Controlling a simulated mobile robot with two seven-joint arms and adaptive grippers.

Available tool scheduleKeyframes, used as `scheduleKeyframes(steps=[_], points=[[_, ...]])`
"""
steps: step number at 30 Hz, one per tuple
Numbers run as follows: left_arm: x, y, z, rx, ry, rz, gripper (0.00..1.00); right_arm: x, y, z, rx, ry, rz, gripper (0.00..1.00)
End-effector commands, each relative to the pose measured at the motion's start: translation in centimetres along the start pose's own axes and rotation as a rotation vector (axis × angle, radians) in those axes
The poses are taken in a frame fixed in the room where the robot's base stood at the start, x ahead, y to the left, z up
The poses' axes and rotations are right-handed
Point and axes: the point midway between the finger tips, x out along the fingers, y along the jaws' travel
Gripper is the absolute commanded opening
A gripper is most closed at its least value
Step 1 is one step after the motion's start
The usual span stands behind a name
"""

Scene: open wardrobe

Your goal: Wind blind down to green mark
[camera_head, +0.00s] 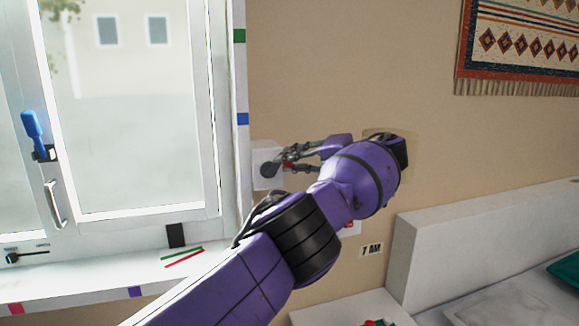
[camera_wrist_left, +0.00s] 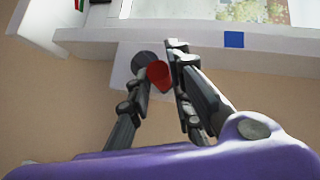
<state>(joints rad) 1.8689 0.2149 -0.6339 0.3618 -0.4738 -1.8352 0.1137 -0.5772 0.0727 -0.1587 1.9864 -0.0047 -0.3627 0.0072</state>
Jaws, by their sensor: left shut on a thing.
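The green mark (camera_head: 239,36) is on the window's right-hand frame, above a blue mark (camera_head: 242,119). The blue mark also shows in the wrist view (camera_wrist_left: 234,39). No blind shows across the visible glass. A pale wall plate (camera_head: 262,157) right of the window carries a dark round crank hub (camera_wrist_left: 143,60) with a red handle (camera_wrist_left: 158,73). My left gripper (camera_head: 284,163) reaches the plate from the right, its fingers shut on the red handle. The fingers partly hide the crank. My right gripper is out of view.
The window (camera_head: 140,110) has a blue handle (camera_head: 33,132) at left. Two thin sticks, green and red (camera_head: 184,261), lie on the sill. A white headboard (camera_head: 480,235) stands at right, and a patterned rug (camera_head: 520,45) hangs above it.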

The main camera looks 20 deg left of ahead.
Motion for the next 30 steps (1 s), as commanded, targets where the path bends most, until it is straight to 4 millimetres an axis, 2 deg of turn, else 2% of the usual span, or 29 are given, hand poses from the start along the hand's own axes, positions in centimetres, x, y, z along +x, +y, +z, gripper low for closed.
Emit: scheduleKeyframes(steps=[1,9,16,30], points=[[0.2,1.8,0.1,0.045,-0.007,-0.029,0.00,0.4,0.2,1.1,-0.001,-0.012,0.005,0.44],[-0.1,2.8,0.0,0.224,-0.008,-0.210,0.00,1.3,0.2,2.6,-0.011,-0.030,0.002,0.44],[0.0,3.6,0.0,0.371,-0.007,-0.359,0.00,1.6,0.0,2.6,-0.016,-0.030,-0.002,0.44],[0.2,4.8,0.1,0.574,-0.007,-0.569,0.00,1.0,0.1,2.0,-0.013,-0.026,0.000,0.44]])
